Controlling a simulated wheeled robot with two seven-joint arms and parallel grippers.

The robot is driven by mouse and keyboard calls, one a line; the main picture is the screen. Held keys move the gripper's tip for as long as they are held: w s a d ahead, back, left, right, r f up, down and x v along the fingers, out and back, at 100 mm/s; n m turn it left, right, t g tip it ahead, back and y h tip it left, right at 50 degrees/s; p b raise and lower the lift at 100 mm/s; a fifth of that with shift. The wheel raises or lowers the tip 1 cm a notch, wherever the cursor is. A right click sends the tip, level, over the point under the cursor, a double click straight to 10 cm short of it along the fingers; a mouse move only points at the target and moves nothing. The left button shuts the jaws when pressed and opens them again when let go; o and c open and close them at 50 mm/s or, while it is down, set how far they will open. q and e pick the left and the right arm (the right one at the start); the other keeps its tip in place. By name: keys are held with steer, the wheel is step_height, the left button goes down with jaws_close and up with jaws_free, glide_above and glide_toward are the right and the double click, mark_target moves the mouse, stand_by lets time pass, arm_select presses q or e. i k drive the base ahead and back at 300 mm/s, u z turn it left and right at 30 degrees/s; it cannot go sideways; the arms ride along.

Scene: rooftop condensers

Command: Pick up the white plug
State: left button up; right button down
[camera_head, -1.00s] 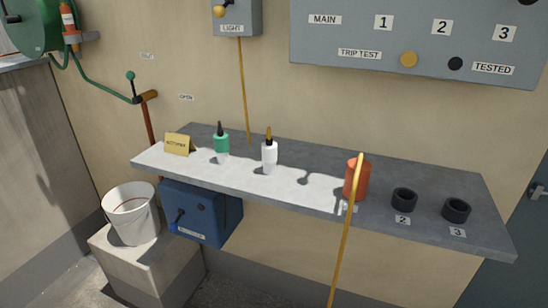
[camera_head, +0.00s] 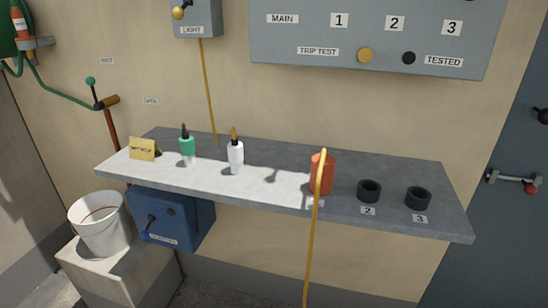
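A white bottle-shaped piece (camera_head: 236,157) with an orange-brown tip stands upright on the grey shelf (camera_head: 405,222); it is the white thing that fits the white plug. A green piece (camera_head: 187,148) with a dark tip and a pale lower part stands to its left. An orange cylinder (camera_head: 326,178) with a yellow cable (camera_head: 312,240) stands to its right, its label partly hidden by the cable. Two black ring-shaped holders stand further right: the one labelled 2 (camera_head: 369,191) and the one labelled 3 (camera_head: 418,198). Neither of my grippers shows in the view.
A yellow sign (camera_head: 143,149) stands at the shelf's left end. A blue box (camera_head: 170,220) sits under the shelf, beside a white bucket (camera_head: 98,225) on a block. A grey panel (camera_head: 365,25) hangs above. A dark door (camera_head: 505,170) is at the right.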

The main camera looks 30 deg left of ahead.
mark_target(235, 149)
steer(key=z, duration=1.9)
steer(key=k, duration=1.35)
steer(key=u, duration=1.65)
